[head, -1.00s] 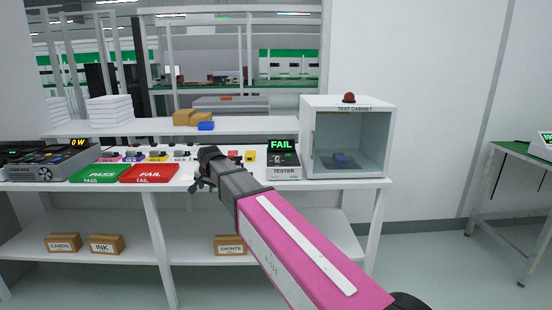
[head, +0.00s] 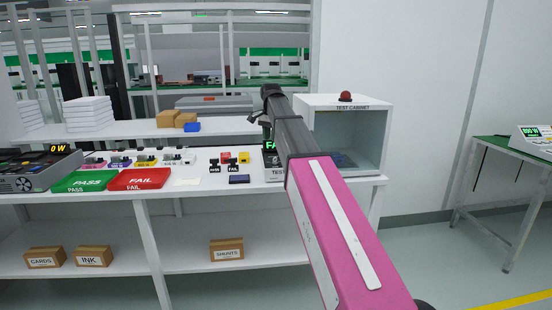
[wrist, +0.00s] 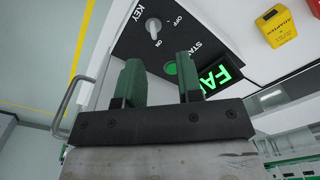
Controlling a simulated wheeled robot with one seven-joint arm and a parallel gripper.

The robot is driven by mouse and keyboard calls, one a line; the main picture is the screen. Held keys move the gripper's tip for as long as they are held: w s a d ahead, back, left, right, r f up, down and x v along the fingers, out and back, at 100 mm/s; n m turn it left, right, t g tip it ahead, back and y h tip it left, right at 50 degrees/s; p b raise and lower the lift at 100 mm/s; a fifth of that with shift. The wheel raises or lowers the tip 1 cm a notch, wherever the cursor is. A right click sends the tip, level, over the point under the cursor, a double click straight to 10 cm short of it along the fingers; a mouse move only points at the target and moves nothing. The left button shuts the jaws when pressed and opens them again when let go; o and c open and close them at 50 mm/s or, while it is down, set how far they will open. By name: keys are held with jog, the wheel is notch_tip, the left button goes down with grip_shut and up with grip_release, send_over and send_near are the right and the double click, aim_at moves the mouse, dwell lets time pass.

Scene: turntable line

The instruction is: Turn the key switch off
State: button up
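The tester (head: 272,174) stands on the bench, partly hidden behind my arm in the head view. In the wrist view its dark panel (wrist: 205,30) carries the grey key switch (wrist: 153,25), marked KEY, ON and OFF. The knob seems to point toward ON, but it is small. A green START button (wrist: 170,68) and a lit green FAIL display (wrist: 215,76) sit on the same panel. My gripper (wrist: 161,80) is open, its green fingers apart with nothing between them. It is above the tester (head: 262,122), with the key switch beyond the fingertips.
The white test cabinet (head: 352,104) with a red lamp (head: 345,96) stands right of the tester. A yellow adapter (wrist: 278,28) lies beside the tester. Green PASS (head: 85,181) and red FAIL (head: 140,179) trays lie to the left. A dark blue block (head: 239,179) is in front.

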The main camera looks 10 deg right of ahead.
aim_at(275, 161)
jog(key=f, duration=0.3)
jog(key=d+f, duration=0.1)
jog(key=f, duration=0.5)
jog(key=shift+d+f, duration=0.2)
jog(key=shift+f, duration=0.2)
grip_shut()
